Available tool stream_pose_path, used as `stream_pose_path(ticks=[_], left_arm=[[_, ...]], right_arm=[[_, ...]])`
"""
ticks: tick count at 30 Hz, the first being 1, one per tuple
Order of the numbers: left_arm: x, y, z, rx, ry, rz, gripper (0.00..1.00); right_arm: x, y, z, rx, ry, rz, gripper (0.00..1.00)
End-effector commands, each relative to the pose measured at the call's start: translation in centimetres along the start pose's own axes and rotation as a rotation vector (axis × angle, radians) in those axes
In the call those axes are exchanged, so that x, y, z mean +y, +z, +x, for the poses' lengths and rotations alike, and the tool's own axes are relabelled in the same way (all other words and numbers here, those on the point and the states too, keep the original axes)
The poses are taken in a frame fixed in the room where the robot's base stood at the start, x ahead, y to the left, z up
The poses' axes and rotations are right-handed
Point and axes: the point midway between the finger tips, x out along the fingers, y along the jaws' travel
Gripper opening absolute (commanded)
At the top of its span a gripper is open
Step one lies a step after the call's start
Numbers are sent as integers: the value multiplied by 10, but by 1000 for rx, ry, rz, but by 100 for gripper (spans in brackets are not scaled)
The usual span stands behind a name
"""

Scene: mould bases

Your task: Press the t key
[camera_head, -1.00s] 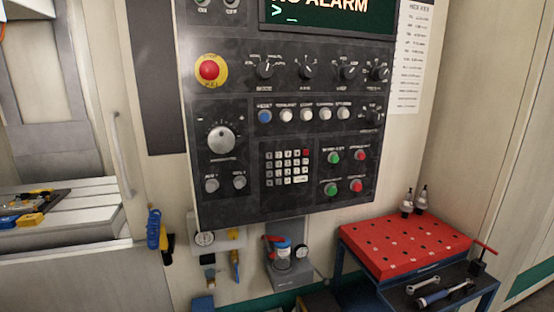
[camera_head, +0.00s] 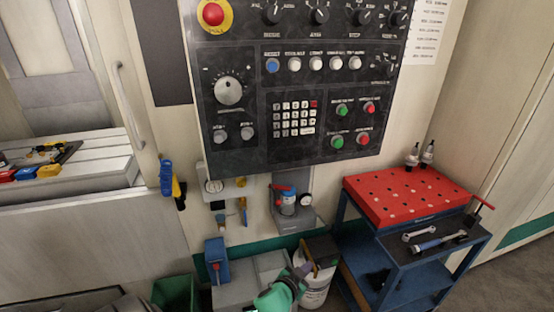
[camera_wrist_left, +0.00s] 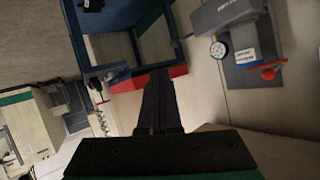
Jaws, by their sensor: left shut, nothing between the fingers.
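The keypad (camera_head: 294,118) is a small block of pale keys with one red key at its top right corner, on the dark control panel (camera_head: 248,140). The letters are too small to read, so I cannot tell which key is t. My left gripper (camera_head: 303,271) is at the bottom of the head view, well below the keypad and apart from the panel. In the left wrist view its black fingers (camera_wrist_left: 160,78) are together and empty. The keypad is not seen in that view. My right gripper is not in view.
A red perforated table top (camera_head: 410,194) stands on a blue frame at the right, with tools beside it. A grey unit with a gauge (camera_head: 292,215) hangs below the panel. A red emergency button (camera_head: 213,13) and knobs stick out of the panel. Space before the keypad is clear.

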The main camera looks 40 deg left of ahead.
Motion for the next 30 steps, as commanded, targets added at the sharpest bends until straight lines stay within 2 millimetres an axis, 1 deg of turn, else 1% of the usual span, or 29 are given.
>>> stream_pose_path(ticks=[1, 2, 3, 5, 6, 8, 9, 11, 12, 14, 15, 17, 18, 20, 21, 23, 24, 27, 30], left_arm=[[-8, -25, -3, 45, -18, -2, 0], [-12, -39, -5, 72, -29, -4, 0], [-18, -58, -9, 109, -44, -5, 0], [-27, -86, -15, 163, -66, -6, 0], [-33, -104, -20, 199, -82, -7, 0], [-43, -131, -30, 254, -106, -8, 0], [-49, -149, -37, 290, -122, -6, 0], [-58, -174, -48, 343, -147, -6, 0], [-64, -191, -57, 378, -165, -6, 0], [-74, -216, -71, 431, -191, -5, 0], [-80, -232, -82, 467, -208, -4, 0], [-89, -256, -98, 521, -236, -3, 0], [-95, -271, -110, 556, -255, -1, 0], [-103, -292, -129, 609, -282, 2, 0], [-108, -306, -143, 645, -301, 3, 0], [-116, -326, -164, 697, -330, 7, 0], [-120, -338, -177, 730, -349, 10, 0], [-129, -361, -207, 799, -388, 15, 0], [-134, -374, -228, 843, -415, 20, 0]], right_arm=[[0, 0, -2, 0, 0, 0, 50], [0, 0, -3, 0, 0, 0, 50], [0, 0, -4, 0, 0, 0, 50], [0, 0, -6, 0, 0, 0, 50], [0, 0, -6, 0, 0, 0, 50], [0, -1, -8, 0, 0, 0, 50], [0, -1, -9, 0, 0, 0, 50], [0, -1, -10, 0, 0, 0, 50], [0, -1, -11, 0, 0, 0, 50], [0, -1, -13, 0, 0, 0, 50], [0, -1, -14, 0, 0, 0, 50], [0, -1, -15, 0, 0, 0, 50], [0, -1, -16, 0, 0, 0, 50], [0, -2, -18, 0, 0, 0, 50], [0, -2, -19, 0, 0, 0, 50], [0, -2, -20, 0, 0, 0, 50], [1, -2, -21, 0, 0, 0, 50], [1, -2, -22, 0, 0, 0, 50], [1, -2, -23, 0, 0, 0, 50]])
